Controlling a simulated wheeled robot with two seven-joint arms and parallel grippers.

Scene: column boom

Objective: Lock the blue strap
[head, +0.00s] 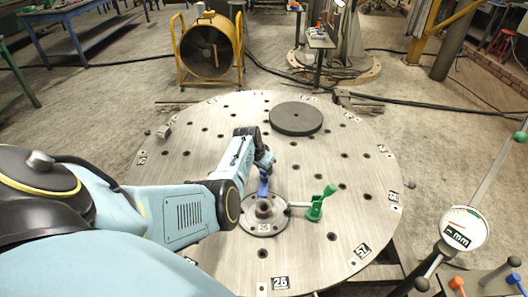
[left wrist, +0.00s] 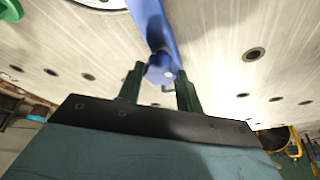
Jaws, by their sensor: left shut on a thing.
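The blue strap (head: 263,186) stands at the back of the round metal hub (head: 263,226) on the large round plate. My left gripper (head: 265,170) reaches in from the left and is at the strap's upper end. In the left wrist view the blue strap (left wrist: 155,28) runs down between the two dark green fingers of my left gripper (left wrist: 160,80), which are shut on its rounded end. The arm partly hides the strap's top in the head view. My right gripper is not in view.
The drilled round plate (head: 200,125) carries a dark disc (head: 296,118) at the back. A green handle (head: 318,204) on a rod stands right of the hub. A white "mm" gauge (head: 464,229) is at the lower right. A yellow-framed fan (head: 208,50) stands behind.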

